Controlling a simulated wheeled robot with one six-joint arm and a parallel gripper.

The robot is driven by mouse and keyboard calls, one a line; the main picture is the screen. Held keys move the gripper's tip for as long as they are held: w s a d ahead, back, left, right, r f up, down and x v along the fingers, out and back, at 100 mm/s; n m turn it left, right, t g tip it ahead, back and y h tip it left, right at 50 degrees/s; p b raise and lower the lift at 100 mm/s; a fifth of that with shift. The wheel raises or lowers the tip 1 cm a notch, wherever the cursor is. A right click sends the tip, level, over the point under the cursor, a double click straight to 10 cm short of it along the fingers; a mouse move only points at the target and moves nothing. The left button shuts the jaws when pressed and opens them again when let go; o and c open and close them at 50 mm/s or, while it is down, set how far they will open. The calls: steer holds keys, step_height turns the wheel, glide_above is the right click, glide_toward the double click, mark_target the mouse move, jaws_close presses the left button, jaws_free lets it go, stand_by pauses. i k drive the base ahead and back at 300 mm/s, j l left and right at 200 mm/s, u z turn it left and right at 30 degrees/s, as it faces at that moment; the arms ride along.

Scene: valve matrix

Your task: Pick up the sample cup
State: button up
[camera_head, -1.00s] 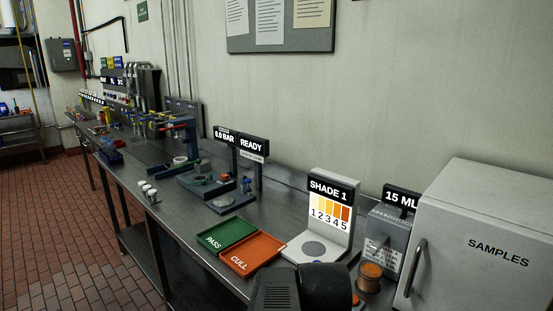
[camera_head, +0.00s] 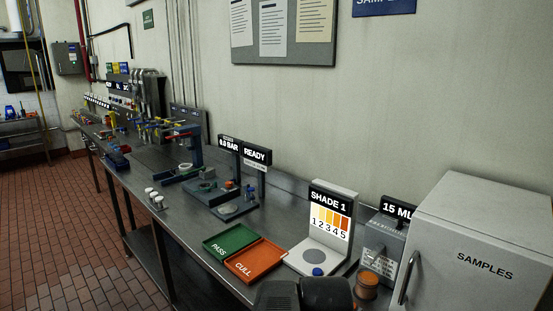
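A small cup (camera_head: 367,285) with an orange top and brownish sides stands below the 15 ML dispenser (camera_head: 382,239), left of the white SAMPLES cabinet. It is upright, and it may be the sample cup; no label on it can be read. A smaller orange item (camera_head: 229,184) sits at the READY station, too small to tell what it is. Dark parts of my arm show at the bottom centre, left of the cup and apart from it in the picture. No gripper fingers can be seen.
The SHADE 1 stand (camera_head: 331,216) has a grey disc and a blue knob (camera_head: 318,271) on its base. Green PASS (camera_head: 231,239) and orange CULL (camera_head: 255,261) trays lie left of it. The SAMPLES cabinet (camera_head: 477,220) blocks the right. Bare bench lies left of the trays.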

mark_target(368, 278)
steer(key=i+j+z, duration=0.35)
steer(key=j+z, duration=0.15)
steer(key=i+j+z, duration=0.1)
steer(key=j+z, duration=0.15)
steer(key=i+j+z, duration=0.1)
steer(key=j+z, duration=0.15)
steer(key=j, duration=0.2)
